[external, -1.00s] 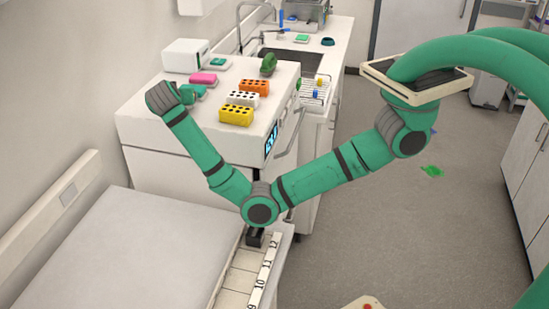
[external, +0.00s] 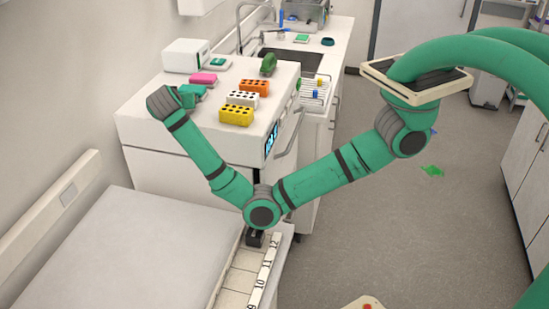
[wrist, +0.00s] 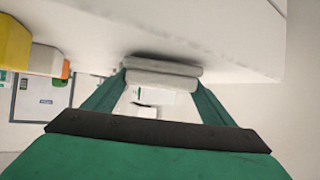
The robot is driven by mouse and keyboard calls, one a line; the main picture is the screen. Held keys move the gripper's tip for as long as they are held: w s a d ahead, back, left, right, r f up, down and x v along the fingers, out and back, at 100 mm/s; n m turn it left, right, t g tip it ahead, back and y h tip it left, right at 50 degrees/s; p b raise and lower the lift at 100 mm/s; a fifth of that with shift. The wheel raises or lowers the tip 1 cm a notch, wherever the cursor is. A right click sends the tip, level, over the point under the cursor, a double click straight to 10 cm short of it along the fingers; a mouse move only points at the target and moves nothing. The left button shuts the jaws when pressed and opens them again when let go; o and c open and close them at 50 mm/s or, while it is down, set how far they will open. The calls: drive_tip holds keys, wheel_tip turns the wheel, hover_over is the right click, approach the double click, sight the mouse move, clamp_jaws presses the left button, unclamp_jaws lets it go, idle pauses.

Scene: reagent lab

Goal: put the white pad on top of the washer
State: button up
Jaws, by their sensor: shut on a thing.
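The washer (external: 240,139) is the large white machine in the middle of the external view, with a flat white top and a small lit display on its side. My gripper (external: 190,97) is over the back left part of this top. In the wrist view, my gripper (wrist: 162,82) is shut on the white pad (wrist: 162,70), a pale rounded slab between the two green fingers. The pad is close against a white surface with a dark shadow along its edge; I cannot tell whether they touch. The pad is hidden in the external view.
On the washer top stand yellow (external: 236,116), white (external: 242,99) and orange (external: 255,87) racks, a pink block (external: 203,79) and a green round item (external: 268,65). A white box (external: 186,55) stands behind. The washer top's front left part is bare.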

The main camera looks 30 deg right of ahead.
drive_tip(key=shift+f, duration=0.25)
drive_tip(key=o, duration=1.2)
drive_tip(key=v, duration=1)
drive_tip(key=shift+s+a, duration=0.15)
drive_tip(key=shift+s, duration=0.2)
drive_tip(key=shift+r, duration=0.1)
